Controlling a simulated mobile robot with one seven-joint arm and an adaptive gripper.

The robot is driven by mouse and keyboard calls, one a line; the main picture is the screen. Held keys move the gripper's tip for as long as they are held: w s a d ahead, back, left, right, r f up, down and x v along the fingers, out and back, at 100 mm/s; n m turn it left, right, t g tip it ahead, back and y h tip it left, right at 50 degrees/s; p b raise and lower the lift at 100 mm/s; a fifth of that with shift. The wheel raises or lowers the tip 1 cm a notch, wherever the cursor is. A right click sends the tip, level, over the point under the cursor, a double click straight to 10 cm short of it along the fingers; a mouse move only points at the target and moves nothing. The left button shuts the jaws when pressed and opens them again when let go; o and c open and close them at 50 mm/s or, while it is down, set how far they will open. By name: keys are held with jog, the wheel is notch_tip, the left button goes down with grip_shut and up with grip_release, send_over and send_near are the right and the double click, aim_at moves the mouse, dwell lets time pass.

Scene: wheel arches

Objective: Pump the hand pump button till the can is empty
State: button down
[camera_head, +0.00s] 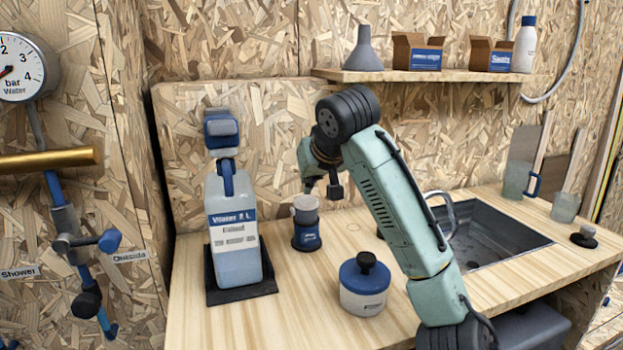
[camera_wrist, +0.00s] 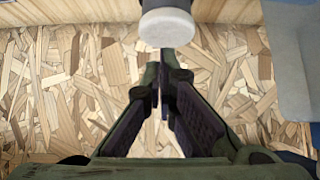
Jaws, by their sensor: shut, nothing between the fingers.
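The can (camera_head: 232,235) is a pale, bluish container with a blue and white label, upright on the counter at the left. Its liquid level is hard to read.
A white pot with a blue lid (camera_head: 364,300) stands front centre, near my arm. A sink (camera_head: 495,245) is at the right. A shelf (camera_head: 420,76) with a funnel, boxes and a bottle hangs above. A white round end (camera_wrist: 167,27) shows beyond my fingertips.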

aim_at(309, 200)
jog(key=shift+f+b, duration=1.35)
jog(key=shift+f, duration=0.8)
notch_tip(309, 200, up, 4)
jog(key=p, duration=0.3)
jog(key=shift+s+d+p, duration=0.1)
jog(key=shift+s+p, duration=0.05)
jog(key=shift+p, duration=0.2)
jog(key=shift+a+r+p, duration=0.2)
jog(key=shift+r+p, duration=0.15)
jog(key=shift+r, duration=0.05)
jog(key=shift+d+f, duration=0.1)
jog(key=shift+f, duration=0.15)
